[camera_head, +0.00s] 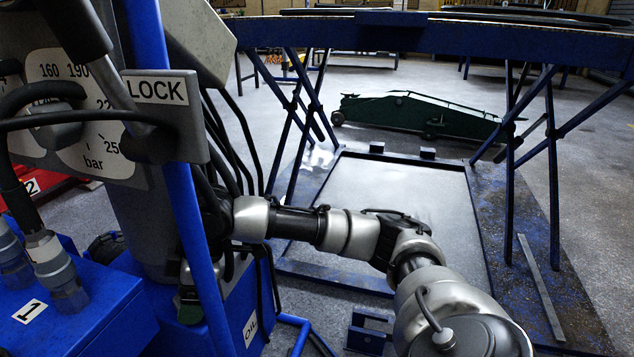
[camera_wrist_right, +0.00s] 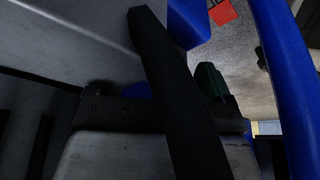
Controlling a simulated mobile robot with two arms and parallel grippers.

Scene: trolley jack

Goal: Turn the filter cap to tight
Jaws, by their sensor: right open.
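My right arm comes in from the lower right and reaches left to the blue machine. Its gripper (camera_head: 189,292) is at the blue upright post, low on the machine, partly hidden by the post and hoses. It is open. A small dark green part (camera_head: 190,314) shows just under it; a dark green piece also shows beyond the gripper body in the right wrist view (camera_wrist_right: 211,80). I cannot tell whether this is the filter cap, nor whether the gripper touches it. No cap markings are readable. My left gripper is not in view.
The blue post (camera_head: 178,200), a LOCK plate (camera_head: 160,90), a bar gauge (camera_head: 75,110) and black hoses crowd the gripper. A blue lift table (camera_head: 400,35) and a green trolley jack (camera_head: 420,116) stand behind.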

